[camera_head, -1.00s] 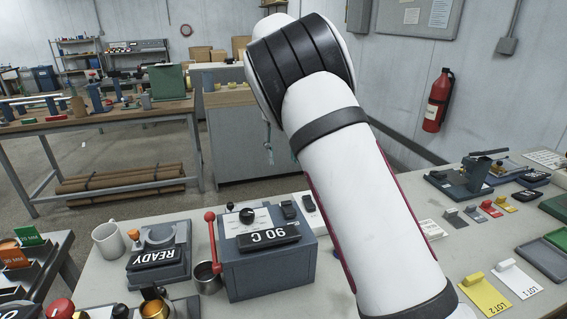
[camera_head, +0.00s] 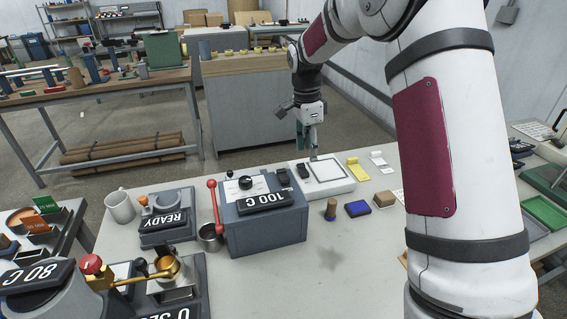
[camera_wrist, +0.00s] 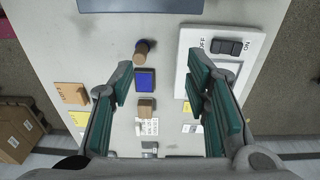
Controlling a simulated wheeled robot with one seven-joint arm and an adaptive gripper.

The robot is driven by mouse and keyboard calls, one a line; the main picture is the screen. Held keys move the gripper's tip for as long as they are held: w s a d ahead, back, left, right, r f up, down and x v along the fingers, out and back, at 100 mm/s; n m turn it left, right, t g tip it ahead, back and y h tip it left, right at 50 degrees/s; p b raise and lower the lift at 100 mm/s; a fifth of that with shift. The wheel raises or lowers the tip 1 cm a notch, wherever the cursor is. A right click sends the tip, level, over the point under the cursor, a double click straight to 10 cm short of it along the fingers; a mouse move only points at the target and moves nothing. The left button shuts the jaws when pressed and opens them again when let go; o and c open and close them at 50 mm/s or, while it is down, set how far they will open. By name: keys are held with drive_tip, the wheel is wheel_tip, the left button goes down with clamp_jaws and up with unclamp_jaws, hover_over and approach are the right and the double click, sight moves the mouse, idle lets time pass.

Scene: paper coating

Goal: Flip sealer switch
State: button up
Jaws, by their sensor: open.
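A blue-grey box (camera_head: 265,225) with a red lever (camera_head: 213,205), a black knob and a "100 C" plate stands on the table. A dark rocker switch (camera_head: 303,171) sits on a white flat unit (camera_head: 345,186) beside the box. In the wrist view this switch (camera_wrist: 226,47), marked OFF and ON, is at the upper right on the white unit (camera_wrist: 187,52). My gripper (camera_head: 313,153) is over the far side of the white unit. In the wrist view my gripper (camera_wrist: 160,75) is open and empty, its green-padded fingers apart, the switch beyond the right finger.
A wooden stamp (camera_head: 330,209), a blue pad (camera_head: 357,208) and a wooden block (camera_head: 384,198) stand near the white unit. A yellow card (camera_head: 358,168) and a white card (camera_head: 380,160) lie behind. A mug (camera_head: 120,206) and a "READY" device (camera_head: 165,222) are left.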

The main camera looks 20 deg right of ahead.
wheel_tip(320, 180, up, 3)
drive_tip(key=s+a+n+t+p, duration=0.2)
drive_tip(key=a+n, duration=0.1)
drive_tip(key=n, duration=0.7)
drive_tip(key=n+t+y+p, duration=0.1)
drive_tip(key=n+t, duration=0.2)
drive_tip(key=n, duration=0.5)
approach(282, 171)
drive_tip(key=x, duration=0.8)
drive_tip(key=shift+w+f, duration=0.1)
drive_tip(key=shift+w, duration=0.35)
clamp_jaws()
